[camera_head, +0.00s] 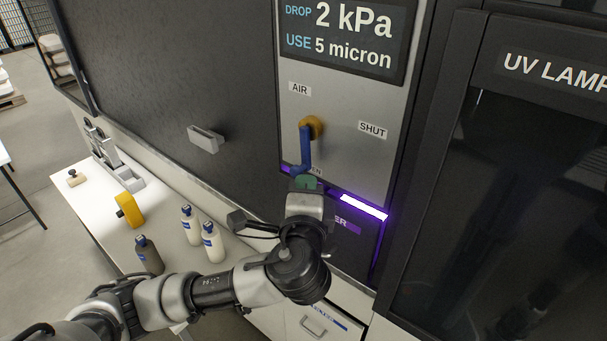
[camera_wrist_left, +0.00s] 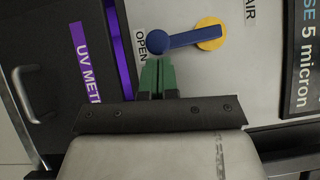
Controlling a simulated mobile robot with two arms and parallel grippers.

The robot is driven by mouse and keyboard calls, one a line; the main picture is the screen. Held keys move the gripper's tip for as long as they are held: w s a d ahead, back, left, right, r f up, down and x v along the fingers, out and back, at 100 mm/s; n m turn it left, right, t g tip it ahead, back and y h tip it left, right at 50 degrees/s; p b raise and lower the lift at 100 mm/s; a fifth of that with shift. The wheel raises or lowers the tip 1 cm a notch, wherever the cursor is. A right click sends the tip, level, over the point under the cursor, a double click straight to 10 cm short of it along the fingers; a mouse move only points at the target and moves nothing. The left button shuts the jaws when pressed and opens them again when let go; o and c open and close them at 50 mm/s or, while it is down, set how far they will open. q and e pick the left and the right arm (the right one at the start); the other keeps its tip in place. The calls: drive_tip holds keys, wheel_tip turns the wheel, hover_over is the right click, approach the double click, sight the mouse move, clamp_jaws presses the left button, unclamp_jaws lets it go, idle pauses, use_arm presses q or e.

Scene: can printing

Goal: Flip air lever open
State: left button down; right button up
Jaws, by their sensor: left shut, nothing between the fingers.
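The air lever (camera_head: 305,148) is a blue handle on a yellow hub (camera_head: 312,127), set on the grey panel. The handle points down to the OPEN label, away from the SHUT label (camera_head: 372,129) at the right. In the left wrist view the lever (camera_wrist_left: 185,38) runs from its yellow hub (camera_wrist_left: 210,34) to a rounded end by the OPEN label (camera_wrist_left: 142,42). My left gripper (camera_head: 305,181) has green fingers, shut and empty, just below the handle's end. In the wrist view the left gripper's tips (camera_wrist_left: 157,62) sit close to that end; I cannot tell if they touch.
A purple-lit strip (camera_head: 363,207) runs below the panel. A dark UV lamp cabinet (camera_head: 500,190) stands at the right. On the white table (camera_head: 85,205) at left are several bottles (camera_head: 212,241) and a yellow roll (camera_head: 130,209). A handle (camera_head: 205,138) juts from the dark door.

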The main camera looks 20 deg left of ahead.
use_arm(q)
drive_tip(key=shift+w+a, duration=0.1)
drive_tip(key=shift+a, duration=0.2)
drive_tip(key=shift+d+f, duration=0.1)
drive_tip(key=shift+d, duration=0.05)
drive_tip(key=shift+w+a+m+t+b, duration=0.2)
drive_tip(key=shift+a+m+t+b, duration=0.6)
drive_tip(key=shift+m, duration=0.3)
drive_tip(key=shift+d, duration=0.1)
